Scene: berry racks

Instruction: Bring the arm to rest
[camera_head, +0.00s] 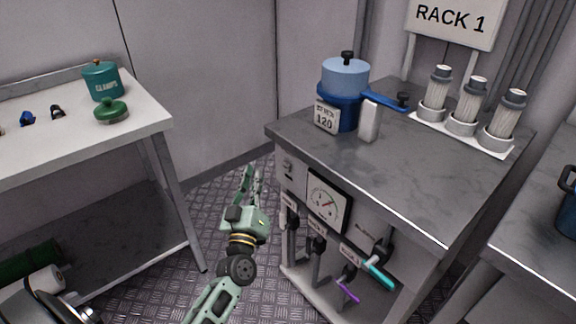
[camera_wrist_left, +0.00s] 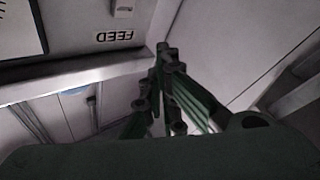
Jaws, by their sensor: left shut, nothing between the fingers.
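My left gripper (camera_head: 250,182) is in the middle of the head view, in front of the left front corner of the grey rack bench. It is shut and empty, with its fingers pointing up and away in the picture. In the left wrist view the green fingers (camera_wrist_left: 162,75) come together at their tips. A panel marked FEED (camera_wrist_left: 119,37) shows upside down beyond them. My right gripper is in neither view.
The rack bench (camera_head: 420,180) bears a blue pot (camera_head: 344,82), white filter cylinders (camera_head: 468,105) and a RACK 1 sign (camera_head: 450,18). A white table (camera_head: 60,150) with a green CLAMPS jar (camera_head: 101,82) stands left. Open floor (camera_head: 205,215) lies between them.

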